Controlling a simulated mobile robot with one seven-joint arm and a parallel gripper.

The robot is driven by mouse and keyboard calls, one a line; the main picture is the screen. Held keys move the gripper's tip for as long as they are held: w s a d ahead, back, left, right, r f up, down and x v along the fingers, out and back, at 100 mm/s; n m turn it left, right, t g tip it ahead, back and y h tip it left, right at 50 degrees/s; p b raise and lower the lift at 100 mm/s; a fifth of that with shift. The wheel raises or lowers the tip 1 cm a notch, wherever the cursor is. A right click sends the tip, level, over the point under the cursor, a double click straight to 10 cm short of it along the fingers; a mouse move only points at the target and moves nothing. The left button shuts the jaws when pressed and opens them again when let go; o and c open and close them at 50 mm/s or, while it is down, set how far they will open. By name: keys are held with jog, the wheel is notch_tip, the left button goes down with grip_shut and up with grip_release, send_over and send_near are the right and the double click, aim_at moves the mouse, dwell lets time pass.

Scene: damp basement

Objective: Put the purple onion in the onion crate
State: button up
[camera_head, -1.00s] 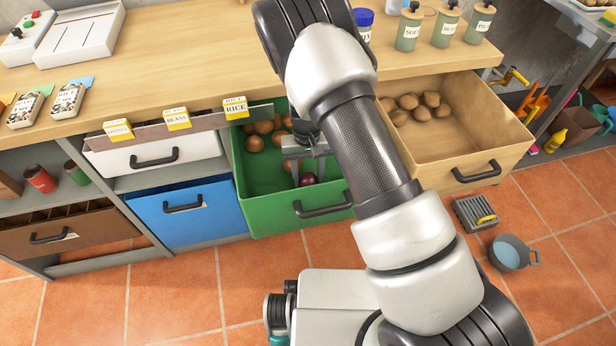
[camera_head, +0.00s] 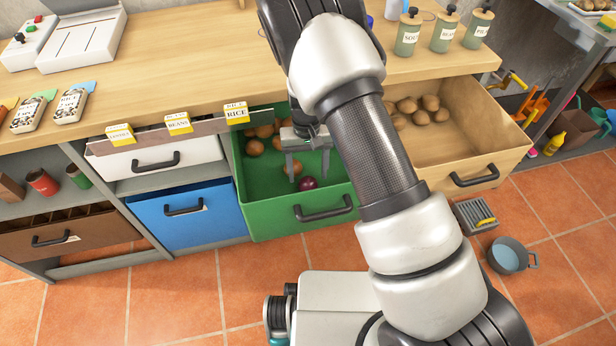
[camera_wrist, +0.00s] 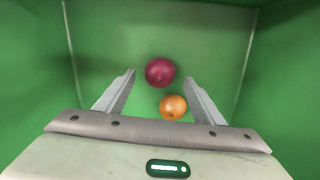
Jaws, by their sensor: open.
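The purple onion (camera_head: 308,183) lies on the floor of the open green drawer (camera_head: 262,216), towards its front. My gripper (camera_head: 307,171) reaches down into this drawer with its fingers spread and nothing held. In the wrist view the purple onion (camera_wrist: 160,71) shows around and just beyond the fingertips, apart from both. An orange-brown onion (camera_wrist: 173,107) lies nearer, between the fingers. More brown onions (camera_head: 254,147) lie at the back left of the green drawer. I cannot tell which container is the onion crate.
An open wooden drawer (camera_head: 482,152) with several brown, potato-like items stands to the right, partly hidden by my arm. A blue drawer (camera_head: 181,229) is to the left. The worktop (camera_head: 190,60) overhangs the back. A pot (camera_head: 509,256) and a grey tray stand on the tiled floor.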

notch_tip(320, 180, up, 19)
jog(key=d+t+y+p, duration=0.1)
jog(key=d, duration=0.2)
jog(key=s+d+r+m+t, duration=0.1)
jog(key=s+d+r, duration=0.2)
jog(key=r, duration=0.3)
jog(key=s+d+r+t, duration=0.1)
jog(key=s+d+r, duration=0.15)
jog(key=r, duration=0.35)
jog(key=s+d+r+t, duration=0.2)
jog(key=s+d+r, duration=0.1)
jog(key=s, duration=0.5)
jog(key=s+d+r+m+t, duration=0.1)
jog(key=s+d+r, duration=0.3)
jog(key=s, duration=0.4)
jog(key=shift+s+d+r+t+h, duration=0.3)
jog(key=shift+s+r+t+h, duration=0.1)
jog(key=shift+r, duration=0.3)
